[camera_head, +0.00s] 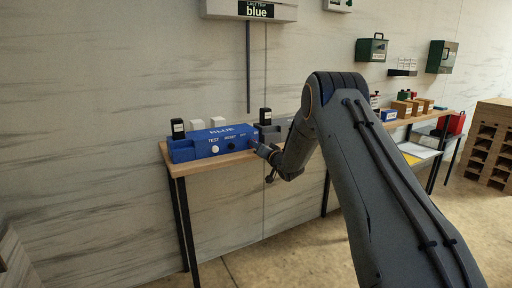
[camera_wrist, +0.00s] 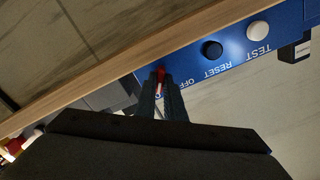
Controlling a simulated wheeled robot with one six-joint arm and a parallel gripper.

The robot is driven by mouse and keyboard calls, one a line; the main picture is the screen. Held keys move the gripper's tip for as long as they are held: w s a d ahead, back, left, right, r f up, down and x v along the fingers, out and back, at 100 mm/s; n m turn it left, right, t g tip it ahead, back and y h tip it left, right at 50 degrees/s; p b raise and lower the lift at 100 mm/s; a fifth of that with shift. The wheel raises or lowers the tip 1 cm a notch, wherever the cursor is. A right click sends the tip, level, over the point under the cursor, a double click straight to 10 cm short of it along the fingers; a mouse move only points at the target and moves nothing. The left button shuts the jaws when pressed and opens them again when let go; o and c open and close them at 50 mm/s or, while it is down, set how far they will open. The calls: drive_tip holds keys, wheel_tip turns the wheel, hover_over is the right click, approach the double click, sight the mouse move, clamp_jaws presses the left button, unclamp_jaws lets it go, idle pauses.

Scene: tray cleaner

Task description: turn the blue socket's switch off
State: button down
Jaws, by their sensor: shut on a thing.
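The blue socket (camera_head: 186,152) is a long blue box on the wooden shelf, with "BLUE", TEST and RESET lettering on its front. Its white TEST button (camera_head: 215,149) and dark RESET button (camera_head: 231,146) face the room. My gripper (camera_head: 256,147) is at the right end of the box. In the wrist view, the blue socket (camera_wrist: 286,22) appears upside down. There my gripper (camera_wrist: 161,86) is shut on the small red switch (camera_wrist: 160,73), beside the OFF lettering. The fingers hide most of the switch, so I cannot tell its position.
The wooden shelf (camera_head: 225,160) runs beneath the box, its front edge close to my gripper. A sign reading "blue" (camera_head: 256,10) hangs above. Small boxes (camera_head: 402,107) stand on the shelf further right. Floor in front is clear.

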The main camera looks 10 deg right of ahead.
drive_tip(key=shift+n, duration=0.3)
drive_tip(key=n+b, duration=0.2)
drive_tip(key=n, duration=0.1)
drive_tip(key=n+b, duration=0.2)
drive_tip(key=n, duration=0.1)
drive_tip(key=shift+n+b, duration=0.3)
drive_tip(key=shift+b, duration=0.05)
drive_tip(key=n+b, duration=0.2)
drive_tip(key=n, duration=0.1)
drive_tip(key=shift+a, duration=0.1)
drive_tip(key=shift+n+b, duration=1.05)
drive_tip(key=shift+n, duration=0.65)
drive_tip(key=c, duration=1.8)
unclamp_jaws()
drive_tip(key=shift+c, duration=0.2)
drive_tip(key=shift+s, duration=0.1)
